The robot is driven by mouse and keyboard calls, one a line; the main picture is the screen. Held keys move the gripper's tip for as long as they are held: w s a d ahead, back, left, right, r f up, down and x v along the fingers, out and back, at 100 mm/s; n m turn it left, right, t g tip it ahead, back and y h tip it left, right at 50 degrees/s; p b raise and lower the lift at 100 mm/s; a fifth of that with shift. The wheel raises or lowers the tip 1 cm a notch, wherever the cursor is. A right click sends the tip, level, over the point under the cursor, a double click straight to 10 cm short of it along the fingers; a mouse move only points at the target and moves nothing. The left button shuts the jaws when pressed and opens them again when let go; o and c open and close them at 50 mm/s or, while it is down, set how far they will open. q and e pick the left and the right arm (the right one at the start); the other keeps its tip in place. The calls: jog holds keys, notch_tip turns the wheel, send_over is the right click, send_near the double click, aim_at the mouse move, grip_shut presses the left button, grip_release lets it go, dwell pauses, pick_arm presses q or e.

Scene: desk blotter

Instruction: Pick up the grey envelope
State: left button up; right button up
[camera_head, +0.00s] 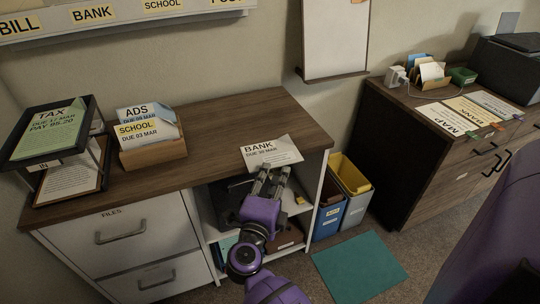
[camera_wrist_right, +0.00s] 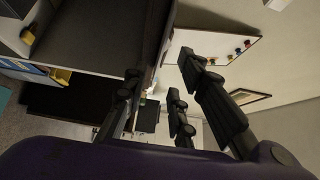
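A pale grey envelope (camera_head: 272,152) printed BANK, DUE 30 MAR lies at the front right edge of the wooden desk in the head view, its lower part overhanging the front edge. My right gripper (camera_head: 270,176) is just below and in front of it, fingers pointing up toward the desk edge. In the right wrist view the fingers of this gripper (camera_wrist_right: 158,95) stand apart with a gap between them. I see no envelope clearly between them, and cannot tell whether they touch it. My left gripper is not in view.
A wooden holder (camera_head: 153,151) with ADS and SCHOOL envelopes and a black tray (camera_head: 75,150) with a TAX sheet stand on the desk's left. Open shelves (camera_head: 293,206) lie below the desk edge. Blue and yellow bins (camera_head: 350,178) stand right. The desk middle is clear.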

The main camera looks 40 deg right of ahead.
aim_at(271, 150)
jog(key=x, duration=0.4)
jog(key=shift+w+d+f, duration=0.1)
jog(key=shift+w+d, duration=0.1)
jog(key=shift+w, duration=0.2)
grip_shut()
